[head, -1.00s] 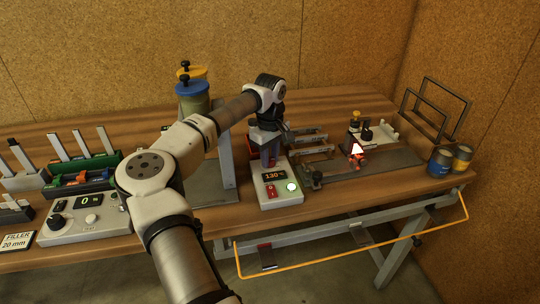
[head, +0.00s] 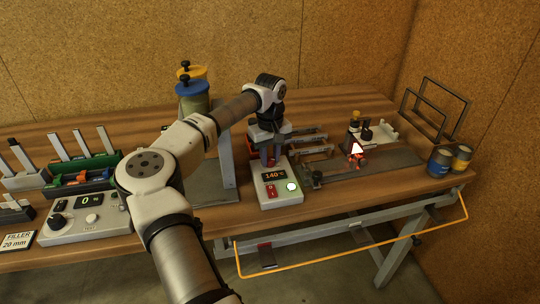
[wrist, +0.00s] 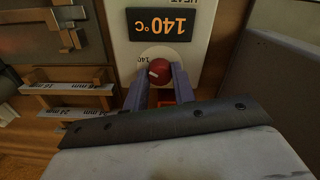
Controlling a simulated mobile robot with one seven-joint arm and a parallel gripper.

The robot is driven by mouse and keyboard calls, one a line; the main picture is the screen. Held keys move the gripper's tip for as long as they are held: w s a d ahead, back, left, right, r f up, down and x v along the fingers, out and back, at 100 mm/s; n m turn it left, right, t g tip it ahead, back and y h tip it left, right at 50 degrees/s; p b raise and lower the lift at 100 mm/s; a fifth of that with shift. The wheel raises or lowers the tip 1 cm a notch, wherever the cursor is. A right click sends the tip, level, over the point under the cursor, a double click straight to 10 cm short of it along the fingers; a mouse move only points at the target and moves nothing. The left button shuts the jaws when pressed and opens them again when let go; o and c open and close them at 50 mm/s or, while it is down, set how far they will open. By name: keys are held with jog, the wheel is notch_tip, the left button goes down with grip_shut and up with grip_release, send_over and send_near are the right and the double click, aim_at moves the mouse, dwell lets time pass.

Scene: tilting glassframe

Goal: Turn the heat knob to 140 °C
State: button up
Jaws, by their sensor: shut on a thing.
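The heat control box (head: 283,199) stands on the bench below my gripper, and its display (head: 275,176) reads 140 °C. In the wrist view the display (wrist: 163,24) also reads 140 °C, upside down. The red heat knob (wrist: 159,72) sits between my two fingers, with a white mark on it and a small "140" printed beside it. My gripper (wrist: 158,82) is shut on the knob from above. In the head view my gripper (head: 271,160) hides the knob.
A grey plate with clamps (head: 365,165) lies right of the box. Another control box (head: 85,220) and slotted racks stand at left. Cans (head: 450,160) are at the right edge. An orange bar (head: 350,255) runs along the bench front.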

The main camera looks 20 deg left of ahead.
aim_at(271, 159)
jog(key=o, duration=1)
jog(key=shift+r, duration=0.15)
notch_tip(271, 159, up, 14)
jog(key=b, duration=0.2)
jog(key=shift+f, duration=0.2)
jog(key=shift+d, duration=0.15)
